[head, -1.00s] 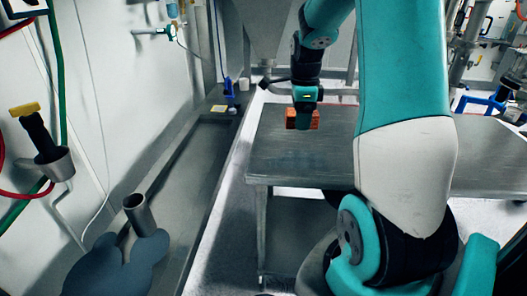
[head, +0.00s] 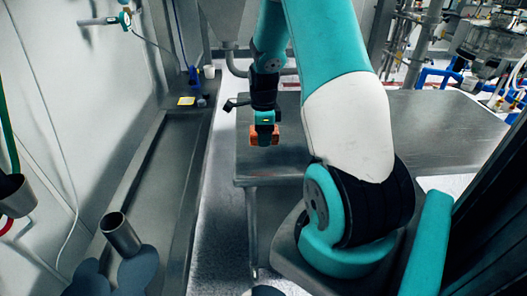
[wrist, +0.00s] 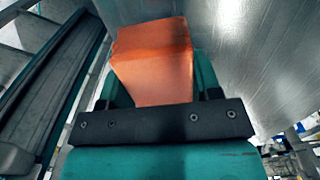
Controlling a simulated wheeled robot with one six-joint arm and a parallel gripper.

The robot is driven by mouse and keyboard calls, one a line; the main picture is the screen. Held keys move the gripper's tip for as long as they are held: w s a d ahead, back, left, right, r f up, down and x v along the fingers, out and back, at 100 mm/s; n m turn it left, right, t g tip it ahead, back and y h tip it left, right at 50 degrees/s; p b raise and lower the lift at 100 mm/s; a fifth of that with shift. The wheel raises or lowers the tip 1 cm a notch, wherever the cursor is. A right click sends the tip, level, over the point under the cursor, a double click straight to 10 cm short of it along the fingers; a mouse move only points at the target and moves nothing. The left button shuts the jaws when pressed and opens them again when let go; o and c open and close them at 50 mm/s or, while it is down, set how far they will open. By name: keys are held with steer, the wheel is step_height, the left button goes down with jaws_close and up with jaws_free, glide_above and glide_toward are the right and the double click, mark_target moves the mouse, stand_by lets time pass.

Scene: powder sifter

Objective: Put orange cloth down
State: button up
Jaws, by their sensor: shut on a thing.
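The orange cloth (wrist: 153,60) looks like a folded block and sits between the fingers of my gripper (wrist: 155,95) in the wrist view. In the head view the orange cloth (head: 264,140) hangs at the end of my arm, below my gripper (head: 264,128). My gripper is shut on it. The cloth appears over the near left part of the metal table (head: 430,125). I cannot tell how far it is above the tabletop. The fingertips are partly hidden by the cloth.
The tabletop to the right is clear. A long grey trough (head: 160,190) runs along the left wall. A yellow item (head: 187,101) and a blue item (head: 193,77) stand at its far end. A metal cup (head: 120,235) is at the lower left. Pipes and machinery (head: 480,50) stand at the back right.

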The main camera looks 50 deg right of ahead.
mark_target(264, 160)
step_height(264, 160, down, 8)
steer(key=shift+r+p, duration=0.2)
steer(key=shift+p, duration=0.2)
steer(key=shift+f, duration=0.15)
steer(key=o, duration=1)
